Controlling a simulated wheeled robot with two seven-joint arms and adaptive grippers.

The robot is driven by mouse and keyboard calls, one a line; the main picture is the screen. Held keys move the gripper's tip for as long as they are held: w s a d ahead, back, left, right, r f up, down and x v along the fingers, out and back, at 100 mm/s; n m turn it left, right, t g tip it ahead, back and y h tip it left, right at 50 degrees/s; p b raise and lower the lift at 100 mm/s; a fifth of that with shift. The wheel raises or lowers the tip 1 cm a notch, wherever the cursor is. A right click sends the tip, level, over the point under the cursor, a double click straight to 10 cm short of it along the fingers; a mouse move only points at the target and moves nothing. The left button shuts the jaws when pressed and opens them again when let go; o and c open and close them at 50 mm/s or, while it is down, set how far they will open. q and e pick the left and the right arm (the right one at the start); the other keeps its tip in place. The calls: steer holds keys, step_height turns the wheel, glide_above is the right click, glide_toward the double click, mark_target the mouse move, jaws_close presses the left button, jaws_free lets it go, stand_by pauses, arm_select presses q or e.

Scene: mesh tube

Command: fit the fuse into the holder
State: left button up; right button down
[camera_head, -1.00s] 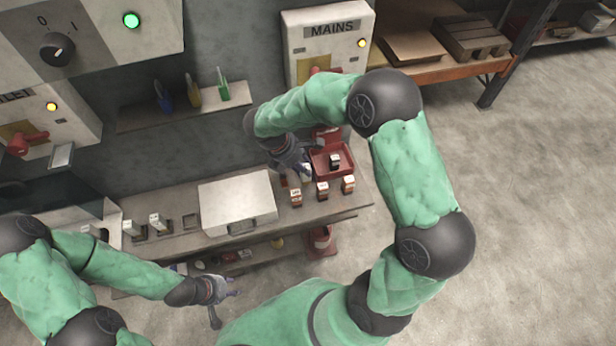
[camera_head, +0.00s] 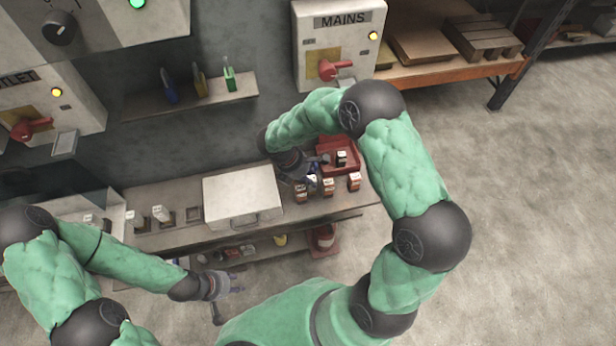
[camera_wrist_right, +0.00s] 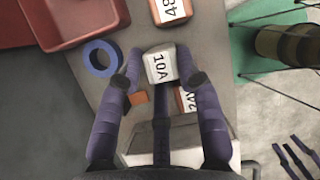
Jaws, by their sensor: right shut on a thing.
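My right gripper (camera_wrist_right: 159,76) is shut on a pale block-shaped fuse (camera_wrist_right: 161,67) marked 10A, held between both fingertips. In the head view my right gripper (camera_head: 306,172) is over the right part of the bench, among small labelled blocks; the fuse is small and partly hidden there.
A white case (camera_head: 240,198) lies between the holder and my right gripper. A red tray (camera_head: 325,166) stands behind the labelled blocks. The right wrist view shows an orange 48-marked block (camera_wrist_right: 170,10), a 24V block (camera_wrist_right: 187,101) below the fuse and a blue ring (camera_wrist_right: 101,58).

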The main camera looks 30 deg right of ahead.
steer(key=shift+f, duration=0.2)
steer(key=c, duration=0.8)
jaws_free()
steer(key=shift+r, duration=0.1)
